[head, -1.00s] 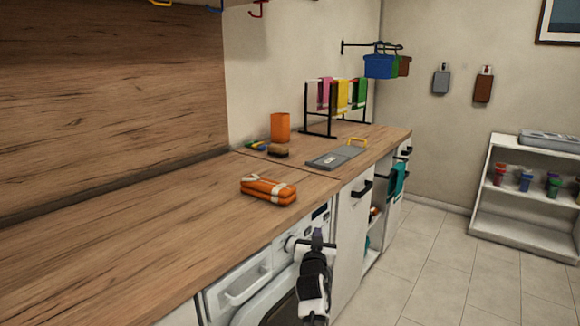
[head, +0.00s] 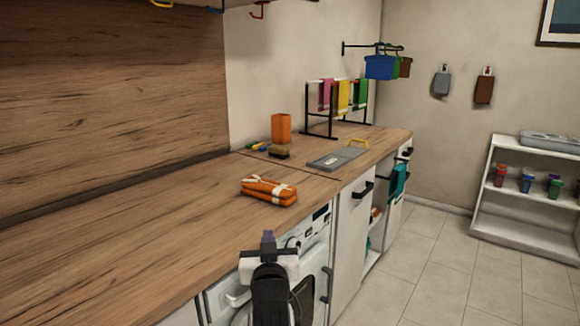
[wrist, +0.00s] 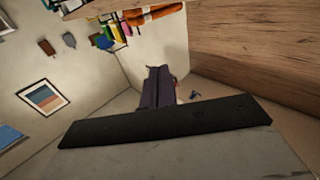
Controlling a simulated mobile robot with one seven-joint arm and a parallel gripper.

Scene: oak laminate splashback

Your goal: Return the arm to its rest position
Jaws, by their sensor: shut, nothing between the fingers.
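My gripper (head: 268,237) is in the lower middle of the head view, in front of the washing machine (head: 323,218) and near the counter's front edge. Its dark purple fingers are together and nothing is held. In the wrist view the closed fingers of my gripper (wrist: 158,84) point away from the camera above the dark palm bar. My arm hides part of the washing machine's front.
The wooden counter (head: 130,240) carries an orange-and-white bundle (head: 269,190), an orange cup (head: 281,128), a brush (head: 279,153), a grey tray (head: 335,159) and a drying rack (head: 306,108). A white shelf (head: 478,205) stands right. Floor (head: 430,250) between is clear.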

